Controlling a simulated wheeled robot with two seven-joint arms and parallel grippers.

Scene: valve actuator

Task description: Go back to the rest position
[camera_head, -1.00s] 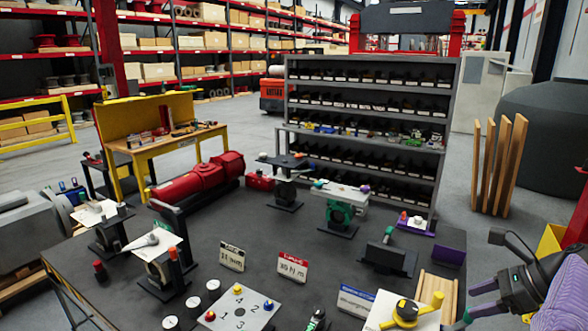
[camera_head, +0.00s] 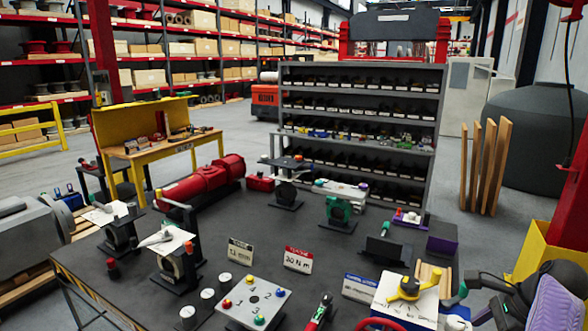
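My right gripper (camera_head: 466,309) is at the lower right edge of the workbench, with my dark wrist and purple-ribbed arm behind it. Its fingers look apart, with nothing seen between them. It is just right of a white plate (camera_head: 377,303) that carries a yellow valve handle (camera_head: 408,287) with a dark centre. I cannot tell whether it touches the plate. My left gripper is not in view.
Part of a red ring (camera_head: 380,324) shows at the bottom edge. A grey shelf rack (camera_head: 433,110) stands behind; a yellow bin (camera_head: 538,255) is at right.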

